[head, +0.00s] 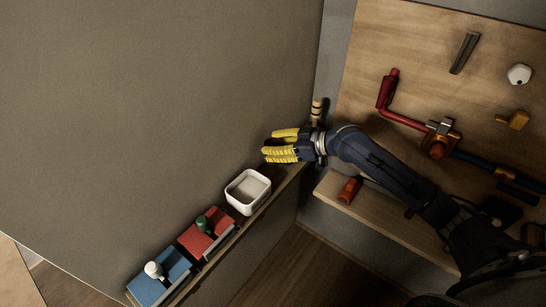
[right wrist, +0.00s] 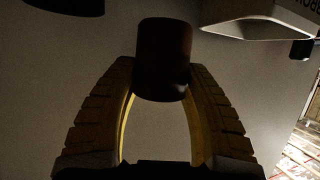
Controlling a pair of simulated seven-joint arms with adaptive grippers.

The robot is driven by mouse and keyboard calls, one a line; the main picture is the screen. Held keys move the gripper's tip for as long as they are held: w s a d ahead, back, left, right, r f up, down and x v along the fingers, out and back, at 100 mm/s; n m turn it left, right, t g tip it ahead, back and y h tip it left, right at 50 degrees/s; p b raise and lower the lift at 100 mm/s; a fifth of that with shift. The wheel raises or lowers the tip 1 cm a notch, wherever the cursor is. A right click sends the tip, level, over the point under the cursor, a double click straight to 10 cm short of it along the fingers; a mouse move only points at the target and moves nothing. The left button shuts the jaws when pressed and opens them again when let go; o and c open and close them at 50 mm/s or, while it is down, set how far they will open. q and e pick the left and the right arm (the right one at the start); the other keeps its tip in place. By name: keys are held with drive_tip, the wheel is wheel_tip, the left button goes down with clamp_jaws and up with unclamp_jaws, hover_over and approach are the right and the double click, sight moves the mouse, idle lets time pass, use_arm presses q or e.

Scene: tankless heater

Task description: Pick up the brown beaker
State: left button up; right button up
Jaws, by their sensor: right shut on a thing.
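My right gripper (head: 267,146) has yellow fingers and reaches in from the right over the far end of the narrow wall shelf. In the right wrist view, the brown beaker (right wrist: 164,58), a dark brown cylinder, sits between the fingertips of my right gripper (right wrist: 162,80). The fingers touch its two sides and are shut on it. In the head view I cannot make out the beaker; the fingers hide it. My left gripper is not in view.
A white square bin (head: 248,191) stands on the shelf near the gripper. A red box (head: 197,243) and a blue box (head: 170,277) stand farther along. A tan cylinder (head: 316,108) stands behind the wrist. A pipe board (head: 375,40) and lower ledge (head: 385,222) are right.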

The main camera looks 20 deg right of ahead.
sight(273, 144)
wheel_tip(273, 144, up, 13)
idle(0.4)
idle(0.5)
